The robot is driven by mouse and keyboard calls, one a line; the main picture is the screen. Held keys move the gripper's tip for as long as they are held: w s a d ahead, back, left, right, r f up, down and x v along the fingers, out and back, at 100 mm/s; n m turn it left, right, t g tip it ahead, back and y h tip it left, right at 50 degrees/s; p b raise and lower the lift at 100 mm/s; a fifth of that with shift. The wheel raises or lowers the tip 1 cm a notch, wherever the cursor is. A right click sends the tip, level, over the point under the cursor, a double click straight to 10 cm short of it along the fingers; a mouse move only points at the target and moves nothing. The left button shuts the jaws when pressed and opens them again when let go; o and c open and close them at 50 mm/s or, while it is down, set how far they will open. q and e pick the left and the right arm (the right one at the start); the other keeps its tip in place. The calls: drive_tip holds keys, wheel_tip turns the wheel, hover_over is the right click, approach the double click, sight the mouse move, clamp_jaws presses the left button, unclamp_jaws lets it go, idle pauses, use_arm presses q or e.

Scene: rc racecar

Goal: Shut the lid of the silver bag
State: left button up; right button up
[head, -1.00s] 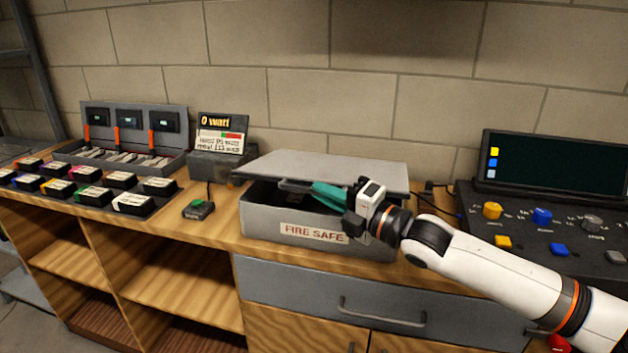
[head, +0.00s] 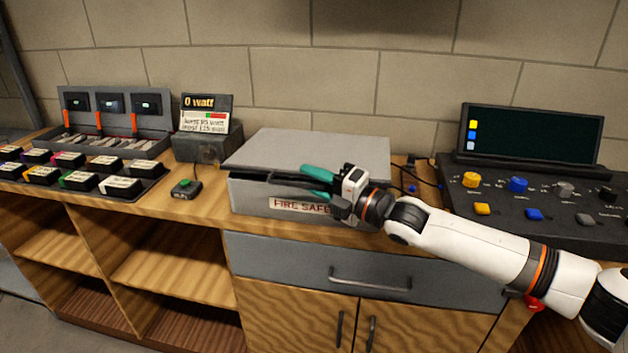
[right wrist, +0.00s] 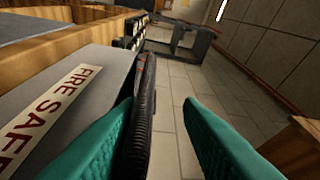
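The silver bag (head: 250,193) is a grey box with a "FIRE SAFE" label, standing on the wooden counter. Its flat grey lid (head: 310,148) lies low over it, with a narrow dark gap showing along the front left. My right gripper (head: 317,181) is at the lid's front edge, its teal fingers in front of the lid; contact is hard to tell. The bag's labelled front (right wrist: 75,100) and a dark ridged edge lie beside the left finger. My left gripper is out of view.
A small black device (head: 186,188) with a green button lies left of the bag. A watt display (head: 207,128) and a charger rack (head: 115,118) stand further left. A control console (head: 540,205) is at the right. Below is a drawer with a handle (head: 370,280).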

drive_tip(key=shift+s+r, duration=0.15)
drive_tip(key=shift+s+d, duration=0.1)
drive_tip(key=shift+d, duration=0.15)
drive_tip(key=p+v, duration=0.3)
drive_tip(key=v, duration=0.8)
drive_tip(key=shift+s, duration=0.15)
drive_tip(key=shift+d, duration=0.15)
